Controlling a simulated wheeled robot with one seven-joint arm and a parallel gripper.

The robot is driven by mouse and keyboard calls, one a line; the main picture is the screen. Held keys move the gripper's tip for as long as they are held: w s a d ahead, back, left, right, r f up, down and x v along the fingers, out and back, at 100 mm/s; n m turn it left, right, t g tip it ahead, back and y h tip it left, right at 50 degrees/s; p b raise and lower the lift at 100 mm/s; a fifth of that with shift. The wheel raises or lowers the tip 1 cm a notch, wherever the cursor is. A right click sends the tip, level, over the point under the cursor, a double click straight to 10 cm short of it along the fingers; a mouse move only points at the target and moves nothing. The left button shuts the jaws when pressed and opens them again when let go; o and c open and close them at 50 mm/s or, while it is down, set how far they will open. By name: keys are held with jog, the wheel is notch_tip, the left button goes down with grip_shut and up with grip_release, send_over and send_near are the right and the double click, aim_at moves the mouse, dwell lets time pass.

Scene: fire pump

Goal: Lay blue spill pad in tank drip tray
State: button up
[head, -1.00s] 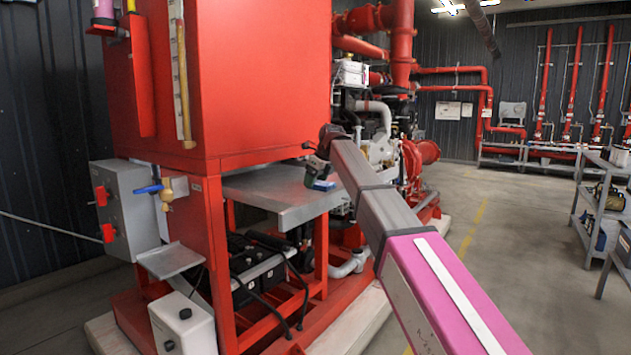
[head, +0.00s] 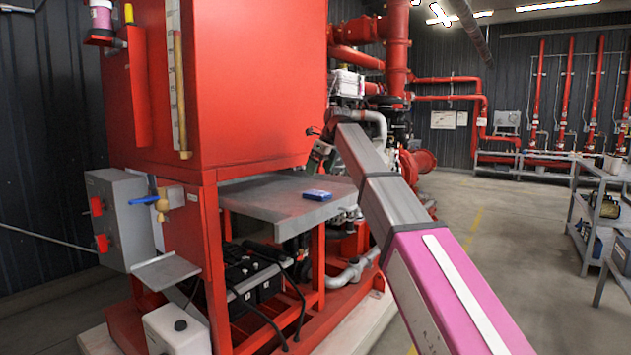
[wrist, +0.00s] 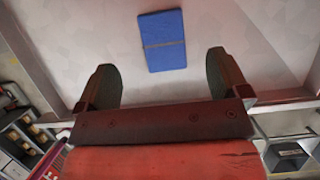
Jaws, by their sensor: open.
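The blue spill pad (head: 317,195) lies flat on the grey metal drip tray (head: 262,198) under the red tank (head: 255,85), near the tray's right end. In the wrist view the pad (wrist: 163,41) is a small blue rectangle with a thin band across it, lying on the pale tray surface (wrist: 90,35). My gripper (wrist: 160,72) is open, its two fingers apart with nothing held between them. The pad lies beyond the fingertips, apart from them. In the head view my gripper (head: 318,158) is partly hidden by my arm, above and behind the pad.
Red frame legs (head: 318,255) and black batteries (head: 262,275) are below the tray. A grey control box with a blue-handled valve (head: 150,200) is at the left. Pump piping stands behind my arm. Open floor (head: 500,260) lies to the right, before a grey shelf rack (head: 598,215).

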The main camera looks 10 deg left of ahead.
jog(key=shift+v, duration=1.4)
